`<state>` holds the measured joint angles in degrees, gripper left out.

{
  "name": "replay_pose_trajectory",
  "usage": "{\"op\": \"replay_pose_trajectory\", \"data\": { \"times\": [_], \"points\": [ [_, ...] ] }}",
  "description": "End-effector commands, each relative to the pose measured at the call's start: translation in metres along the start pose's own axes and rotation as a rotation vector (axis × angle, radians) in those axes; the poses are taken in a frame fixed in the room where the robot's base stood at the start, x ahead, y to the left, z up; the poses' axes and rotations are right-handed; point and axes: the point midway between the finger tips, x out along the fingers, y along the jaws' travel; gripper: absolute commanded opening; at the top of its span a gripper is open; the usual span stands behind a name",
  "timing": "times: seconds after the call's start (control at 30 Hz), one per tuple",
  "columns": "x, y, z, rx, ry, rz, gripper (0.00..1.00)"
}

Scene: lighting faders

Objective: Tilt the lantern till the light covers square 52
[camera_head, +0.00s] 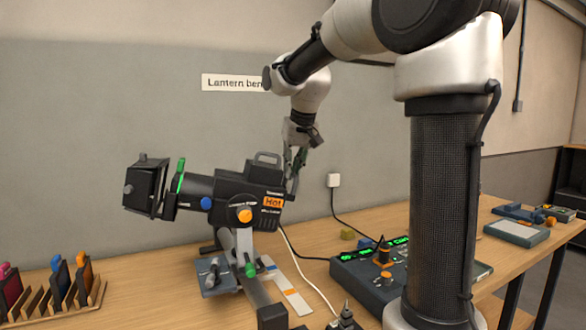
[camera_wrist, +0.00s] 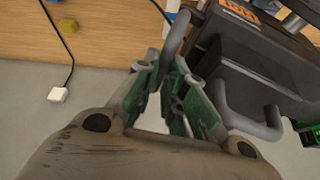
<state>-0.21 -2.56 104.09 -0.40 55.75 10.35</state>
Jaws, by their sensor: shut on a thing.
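The lantern (camera_head: 228,188) is a black stage light on a stand on the bench, with an orange "Hot" label and an orange knob (camera_head: 244,215) on its side. Its front points left and looks slightly lowered. My gripper (camera_head: 292,180) is at the lantern's rear, right end. In the wrist view, my gripper (camera_wrist: 168,72) has its green fingers closed around a grey bar handle (camera_wrist: 178,34) at the lantern's back. A second grey handle (camera_wrist: 243,122) shows beside it. The lit patch and square 52 are in neither view.
A control desk (camera_head: 352,268) with green displays stands right of the lantern. A rack (camera_head: 62,300) of coloured filters is at the left front. A white cable (camera_head: 306,272) runs behind the stand. A wall socket (camera_head: 333,180) has a black cable. Flat devices lie at the far right.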

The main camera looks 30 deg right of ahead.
Motion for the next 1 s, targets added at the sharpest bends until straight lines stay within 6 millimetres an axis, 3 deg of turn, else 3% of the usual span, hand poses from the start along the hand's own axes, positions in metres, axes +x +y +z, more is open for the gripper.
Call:
{"op": "replay_pose_trajectory", "data": {
  "times": [0.17, 0.2, 0.27, 0.63, 0.77, 1.0],
  "points": [
    [-0.001, -0.001, 0.000, 0.000, 0.001, -0.001, 0.00],
    [-0.001, -0.001, 0.000, 0.000, 0.001, -0.001, 0.14],
    [-0.001, -0.001, 0.000, 0.000, 0.001, -0.001, 0.21],
    [-0.006, -0.001, -0.001, 0.000, 0.002, -0.001, 0.21],
    [-0.025, -0.001, -0.001, 0.000, 0.004, -0.001, 0.21],
    [-0.080, -0.001, -0.001, 0.000, 0.006, -0.002, 0.21]
  ]
}}
